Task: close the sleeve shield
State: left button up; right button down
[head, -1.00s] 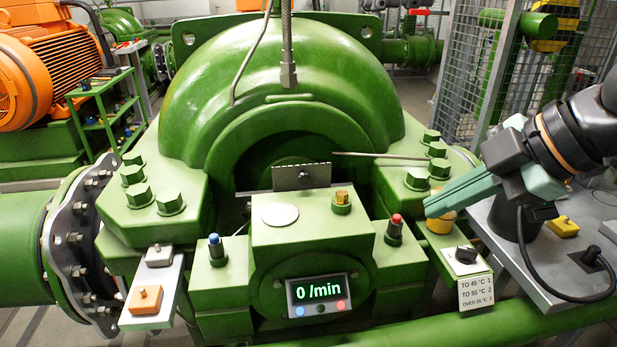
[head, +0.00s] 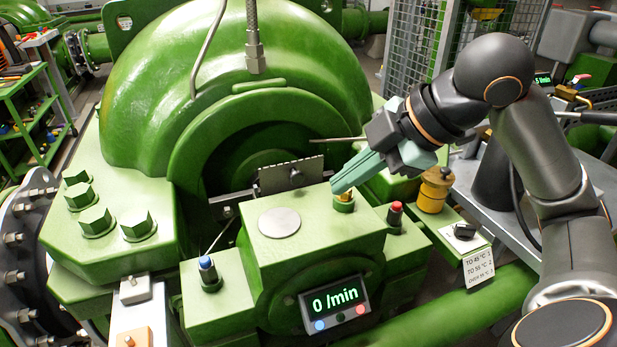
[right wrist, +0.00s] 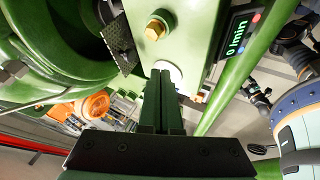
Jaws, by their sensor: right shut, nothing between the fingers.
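The sleeve shield appears to be the grey metal plate (head: 290,176) with a notched top edge and a dark knob. It stands upright behind the green block, before the dark opening of the pump housing. It also shows in the right wrist view as a dark perforated plate (right wrist: 118,42), at upper left. My right gripper (head: 341,186) is shut and empty. Its fingertips are right of the plate, close to the brass fitting (head: 344,197) on the block; whether they touch it I cannot tell. The fingers (right wrist: 161,74) point up the right wrist view. My left gripper is out of view.
The green block (head: 320,232) carries a pale round disc (head: 279,222) and a display (head: 335,301) reading 0 /min. A thin rod (head: 335,140) sticks out above the plate. Blue (head: 207,268) and red (head: 395,213) capped fittings flank the block. A yellow cup (head: 434,190) stands right.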

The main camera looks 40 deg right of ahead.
jog(key=x, duration=0.6)
jog(key=shift+s+a+f, duration=0.1)
jog(key=w, duration=0.2)
jog(key=shift+w+d+r, duration=0.25)
jog(key=shift+d+r, duration=0.1)
jog(key=shift+r, duration=0.05)
jog(key=shift+w+d+p, duration=0.15)
jog(key=shift+w+p, duration=0.15)
jog(key=shift+w, duration=0.4)
